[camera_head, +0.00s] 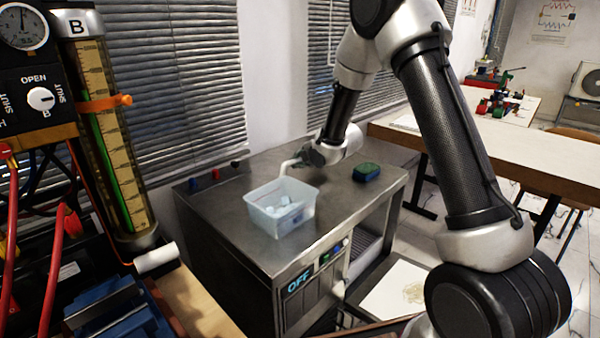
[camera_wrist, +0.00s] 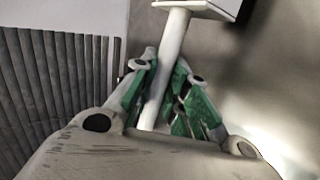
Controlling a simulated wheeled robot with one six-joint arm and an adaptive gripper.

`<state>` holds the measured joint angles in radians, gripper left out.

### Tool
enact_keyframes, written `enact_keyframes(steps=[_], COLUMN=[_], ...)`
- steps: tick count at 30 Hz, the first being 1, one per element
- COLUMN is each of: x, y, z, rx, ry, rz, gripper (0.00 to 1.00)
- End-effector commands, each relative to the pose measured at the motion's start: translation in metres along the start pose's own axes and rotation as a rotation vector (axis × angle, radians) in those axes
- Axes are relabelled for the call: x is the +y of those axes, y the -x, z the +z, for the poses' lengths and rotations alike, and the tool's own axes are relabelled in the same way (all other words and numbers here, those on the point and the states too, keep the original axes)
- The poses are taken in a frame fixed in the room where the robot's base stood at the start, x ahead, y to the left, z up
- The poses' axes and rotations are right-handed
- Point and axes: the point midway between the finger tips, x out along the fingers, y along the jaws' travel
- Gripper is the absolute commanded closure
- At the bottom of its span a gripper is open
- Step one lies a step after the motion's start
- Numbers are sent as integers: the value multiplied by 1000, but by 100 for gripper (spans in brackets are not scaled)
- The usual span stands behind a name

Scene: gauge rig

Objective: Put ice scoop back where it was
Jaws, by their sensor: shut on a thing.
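The ice scoop is white; its handle (camera_wrist: 170,50) runs between my green-padded fingers in the wrist view, with a pale flat part at the top edge. My gripper (camera_wrist: 165,78) is shut on this handle. In the head view my gripper (camera_head: 304,159) is low over the metal counter, just behind the ice bin, and a bent white piece of the scoop (camera_head: 288,166) shows at its left. The translucent bin (camera_head: 268,221) holds pale ice pieces. Whether the scoop touches the bin or counter, I cannot tell.
The bin stands on a steel machine (camera_head: 238,225) whose display reads OFF. A green and blue sponge (camera_head: 366,172) lies to the right. Small blue (camera_head: 193,185) and red (camera_head: 216,174) items stand at the back left. A gauge column (camera_head: 112,150) stands at far left.

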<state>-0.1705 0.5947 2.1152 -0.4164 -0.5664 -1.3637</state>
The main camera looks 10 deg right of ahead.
Motion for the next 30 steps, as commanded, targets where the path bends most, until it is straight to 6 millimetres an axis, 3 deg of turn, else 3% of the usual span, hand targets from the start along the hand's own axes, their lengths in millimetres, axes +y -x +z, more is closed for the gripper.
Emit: enact_keyframes(steps=[9, 20, 21, 24, 30], x=[-31, -36, -36, -36, -36], y=[-21, -24, -25, -24, -24], z=[0, 0, 0, 0, 0], rx=[0, 0, 0, 0, 0], ry=[-1, 0, 0, 0, 0], rz=[-1, 1, 1, 1, 1], gripper=[100, 100, 81, 63, 63])
